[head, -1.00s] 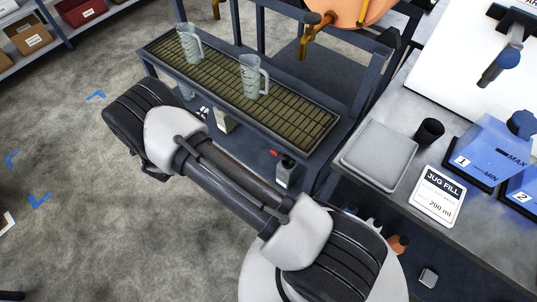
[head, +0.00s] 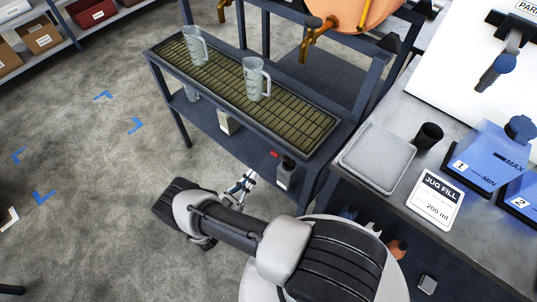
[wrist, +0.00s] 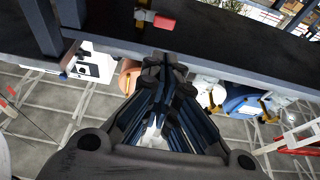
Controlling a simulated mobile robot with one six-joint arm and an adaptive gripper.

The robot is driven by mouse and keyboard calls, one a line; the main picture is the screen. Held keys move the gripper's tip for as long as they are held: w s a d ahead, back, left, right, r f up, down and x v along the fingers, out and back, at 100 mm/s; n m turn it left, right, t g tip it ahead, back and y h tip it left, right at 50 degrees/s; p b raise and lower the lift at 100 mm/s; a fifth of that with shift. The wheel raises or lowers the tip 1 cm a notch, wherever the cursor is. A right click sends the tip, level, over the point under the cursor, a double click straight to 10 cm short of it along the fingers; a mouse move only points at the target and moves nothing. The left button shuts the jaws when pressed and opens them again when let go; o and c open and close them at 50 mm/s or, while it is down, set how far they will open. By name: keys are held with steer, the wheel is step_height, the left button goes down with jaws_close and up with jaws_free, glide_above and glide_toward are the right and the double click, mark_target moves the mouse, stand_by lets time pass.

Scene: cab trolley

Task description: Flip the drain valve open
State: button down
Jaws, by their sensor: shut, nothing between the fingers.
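The drain valve's red handle (head: 275,154) shows below the front of the slatted drip tray (head: 215,80), partly cut off by the rack frame. In the wrist view the red handle (wrist: 163,22) sits on a small brass body (wrist: 145,15) at the top, beside a dark beam. My gripper (head: 250,176) is just left of and below the handle in the head view. In the wrist view its closed fingers (wrist: 163,62) point toward the handle, apart from it, with nothing between them.
Two grey jugs (head: 195,45) (head: 255,78) stand on the drip tray. A dark bottle (head: 286,172) and a pale box (head: 226,122) are on the shelf below. A dark rack post (head: 310,185) stands right of the valve.

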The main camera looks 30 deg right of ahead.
steer(key=x, duration=1)
steer(key=shift+b, duration=0.4)
steer(key=shift+a+n, duration=0.15)
steer(key=shift+n, duration=0.15)
steer(key=shift+w+f+n+t, duration=0.1)
steer(key=shift+w+n+t, duration=0.05)
steer(key=shift+n+t, duration=0.2)
